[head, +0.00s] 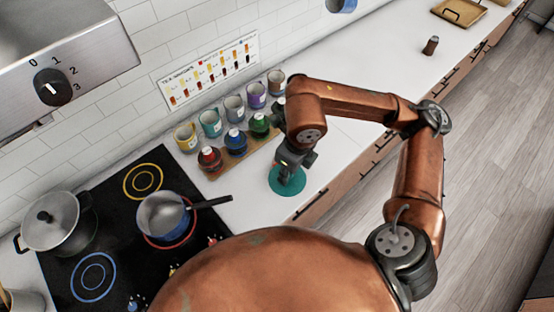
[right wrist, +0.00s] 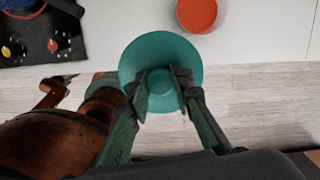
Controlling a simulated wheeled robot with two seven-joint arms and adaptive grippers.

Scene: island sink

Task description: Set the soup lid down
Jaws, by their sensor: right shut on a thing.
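The soup lid seems to be the teal round piece (head: 287,181) under my right gripper (head: 291,166) in the head view. In the right wrist view the teal lid (right wrist: 186,52) sits below the fingers of my right gripper (right wrist: 162,92), which are closed around its middle. In the wrist view the lid overlaps the counter's front edge and the floor beyond. I cannot tell how high above the counter it is. My left gripper is in neither view.
A black cooktop (head: 115,230) holds a lidded pot (head: 57,222) and a blue saucepan (head: 165,217) with its handle toward the lid. Several jars stand on a wooden rack (head: 222,168). A red-orange round thing (right wrist: 198,12) lies behind the lid. Counter (head: 385,55) beyond my arm is mostly clear.

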